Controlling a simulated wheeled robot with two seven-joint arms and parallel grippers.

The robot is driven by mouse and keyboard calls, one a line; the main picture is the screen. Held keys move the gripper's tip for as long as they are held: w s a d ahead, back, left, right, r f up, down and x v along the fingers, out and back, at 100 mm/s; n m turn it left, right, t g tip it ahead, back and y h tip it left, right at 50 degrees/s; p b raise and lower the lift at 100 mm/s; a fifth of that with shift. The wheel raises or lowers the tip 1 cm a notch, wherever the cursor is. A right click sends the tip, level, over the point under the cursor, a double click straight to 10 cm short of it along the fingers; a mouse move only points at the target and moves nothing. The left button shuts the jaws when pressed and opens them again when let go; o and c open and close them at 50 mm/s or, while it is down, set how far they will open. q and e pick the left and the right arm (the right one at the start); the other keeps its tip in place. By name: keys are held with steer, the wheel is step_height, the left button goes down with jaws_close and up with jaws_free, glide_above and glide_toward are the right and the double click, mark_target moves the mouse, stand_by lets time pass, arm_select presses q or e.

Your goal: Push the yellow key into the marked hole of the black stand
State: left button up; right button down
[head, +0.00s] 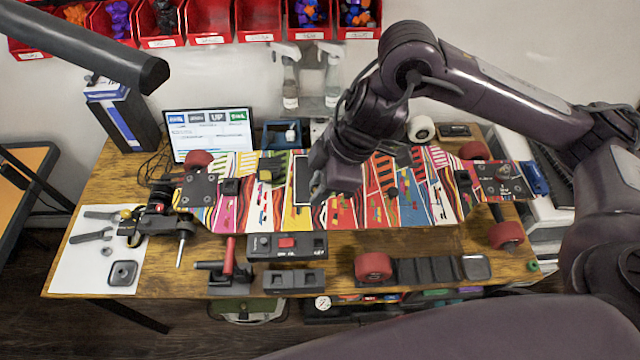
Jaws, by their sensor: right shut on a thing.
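My right gripper (318,192) is over the middle of the colourful skateboard deck, pointing down. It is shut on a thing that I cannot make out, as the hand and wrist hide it. I cannot pick out the yellow key anywhere for certain. A black block with a red top part and small white labels (319,243) lies in front of the deck; it may be the black stand, but I cannot read which hole is marked. The gripper is behind and above this block, apart from it. My left gripper is not in view.
The skateboard (225,214) with red wheels spans the table (200,255). A second black block (293,281) and a black tray (425,270) lie at the front edge. A white mat with tools (85,260) is at left. A laptop (210,128) and spray bottles (290,85) stand behind.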

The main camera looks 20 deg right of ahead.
steer(key=shift+a, duration=0.1)
steer(key=s+a+p, duration=0.3)
steer(key=a+p, duration=0.1)
steer(key=a, duration=0.7)
steer(key=shift+a, duration=0.2)
stand_by(0.4)
steer(key=shift+f+b, duration=7.25)
steer(key=shift+f, duration=4.4)
steer(key=shift+f+b, duration=0.35)
steer(key=shift+f, duration=0.35)
steer(key=shift+r, duration=0.1)
